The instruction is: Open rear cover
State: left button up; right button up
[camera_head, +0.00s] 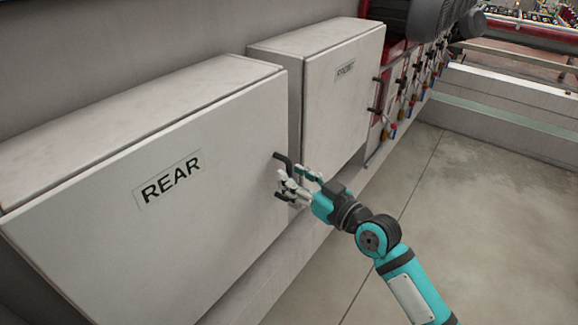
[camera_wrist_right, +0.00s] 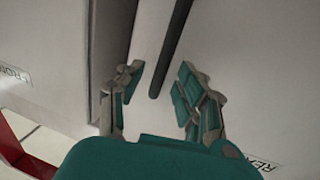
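The rear cover (camera_head: 225,205) is a pale grey box door labelled REAR, at the left and middle of the head view, and it looks closed. Its dark handle (camera_head: 283,157) sits near the door's right edge. The handle also shows in the right wrist view (camera_wrist_right: 168,55) as a dark bar. My right gripper (camera_head: 290,184) is at the handle and hides its middle part. In the right wrist view the gripper (camera_wrist_right: 160,75) is open, with one finger on each side of the bar and a visible gap on both sides. My left gripper is not in view.
A second grey cabinet (camera_head: 335,105) with a smaller label stands beyond the rear one, separated by a narrow gap. Several hoses and fittings with coloured ends (camera_head: 408,92) line the machine past it. The concrete floor (camera_head: 480,215) at the right is clear.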

jog(key=shift+x, duration=1.1)
grip_shut()
